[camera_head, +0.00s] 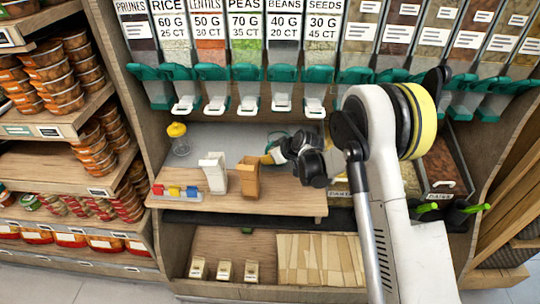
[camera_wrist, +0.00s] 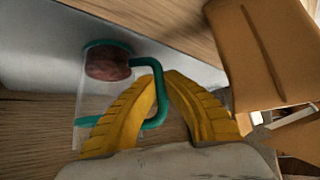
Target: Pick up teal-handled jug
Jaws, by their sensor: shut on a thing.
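The teal-handled jug is clear, with a teal rim and handle and something reddish-brown at its top; in the wrist view the jug (camera_wrist: 92,105) is left of my fingers. My gripper (camera_wrist: 160,82) has its yellow fingers shut on the teal handle (camera_wrist: 160,110). In the head view, my gripper (camera_head: 268,159) is at the back of the wooden shelf board, and only a teal bit of the jug (camera_head: 277,137) shows; the rest is hidden or too small to make out. I cannot tell whether the jug touches the shelf.
A brown paper bag (camera_head: 249,178) stands close to my gripper and shows large in the wrist view (camera_wrist: 270,50). Dispensers with teal levers (camera_head: 245,73) hang above.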

